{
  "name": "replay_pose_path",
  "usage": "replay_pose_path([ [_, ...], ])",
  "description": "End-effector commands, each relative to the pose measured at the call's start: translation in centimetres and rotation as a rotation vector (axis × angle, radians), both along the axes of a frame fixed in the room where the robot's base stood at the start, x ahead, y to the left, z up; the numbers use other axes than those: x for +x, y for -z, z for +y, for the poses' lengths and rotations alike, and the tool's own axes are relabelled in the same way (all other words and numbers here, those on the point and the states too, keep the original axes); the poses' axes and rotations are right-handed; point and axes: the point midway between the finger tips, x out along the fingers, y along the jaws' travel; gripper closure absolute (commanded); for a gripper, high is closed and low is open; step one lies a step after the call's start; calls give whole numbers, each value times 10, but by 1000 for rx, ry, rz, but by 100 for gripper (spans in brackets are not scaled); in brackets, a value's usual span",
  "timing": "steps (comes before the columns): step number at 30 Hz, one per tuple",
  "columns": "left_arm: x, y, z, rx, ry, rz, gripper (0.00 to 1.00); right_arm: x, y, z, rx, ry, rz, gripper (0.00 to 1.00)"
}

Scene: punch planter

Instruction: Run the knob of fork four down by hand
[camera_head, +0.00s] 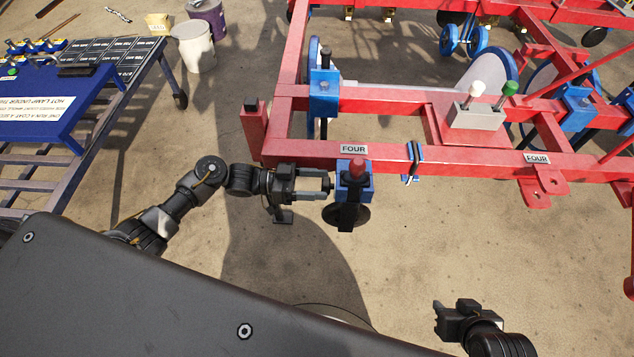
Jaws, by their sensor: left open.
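The red planter frame (450,160) fills the upper right, with a second "FOUR" label (537,158) and a grey box (478,117) with white and green knobs. A blue-topped cart (60,110) stands left. Buckets (193,45) stand behind. Ground between my grippers is clear.

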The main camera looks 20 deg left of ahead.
Motion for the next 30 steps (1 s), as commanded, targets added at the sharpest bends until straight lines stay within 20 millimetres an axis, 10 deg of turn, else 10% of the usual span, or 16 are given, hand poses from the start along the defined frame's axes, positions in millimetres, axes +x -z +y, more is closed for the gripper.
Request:
replay_pose_path([
  [9,1,0,-2,0,0,0,37,0,0,0,1,-1,-2,64],
  [19,1,0,-2,0,0,0,80,0,0,0,1,-1,-1,64],
  [30,0,0,-2,20,1,-79,81,8,-2,5,12,-12,-49,64],
])
